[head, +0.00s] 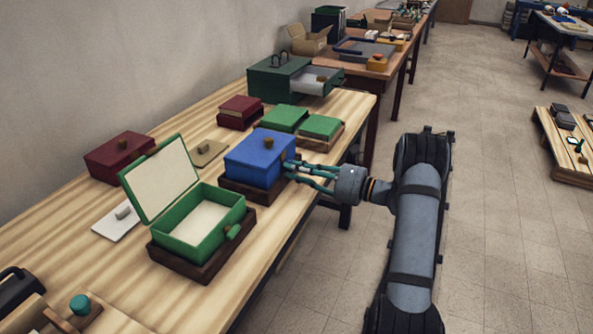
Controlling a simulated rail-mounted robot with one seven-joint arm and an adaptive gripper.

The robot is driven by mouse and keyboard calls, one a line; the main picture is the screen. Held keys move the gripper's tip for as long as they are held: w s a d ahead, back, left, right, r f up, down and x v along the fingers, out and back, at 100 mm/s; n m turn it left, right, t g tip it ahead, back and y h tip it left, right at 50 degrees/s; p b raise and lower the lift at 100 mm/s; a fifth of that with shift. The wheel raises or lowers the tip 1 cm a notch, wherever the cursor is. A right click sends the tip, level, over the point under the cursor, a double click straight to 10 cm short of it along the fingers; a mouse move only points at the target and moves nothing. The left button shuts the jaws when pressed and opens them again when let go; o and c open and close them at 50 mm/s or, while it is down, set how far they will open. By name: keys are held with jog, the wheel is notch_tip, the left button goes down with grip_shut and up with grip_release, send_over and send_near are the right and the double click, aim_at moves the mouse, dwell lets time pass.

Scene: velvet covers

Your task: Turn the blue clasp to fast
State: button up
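The blue clasp is on or near that face but is too small and too covered by the fingers to make out. I cannot tell which way it is turned or whether the fingers touch it.
An open green box (198,238) with a green clasp (232,231) stands nearer. Two green-topped boxes (285,119) (320,127) and a green drawer cabinet (280,80) stand behind. Red boxes (120,155) (240,112) are along the wall side.

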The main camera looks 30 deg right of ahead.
jog(key=shift+s+a, duration=0.1)
grip_shut()
jog(key=shift+r+m+p, duration=0.1)
jog(key=shift+m+p, duration=0.5)
jog(key=shift+p, duration=0.15)
jog(key=shift+o, duration=2)
grip_release()
jog(key=shift+s, duration=0.15)
jog(key=v, duration=1.1)
jog(key=shift+s+d, duration=0.3)
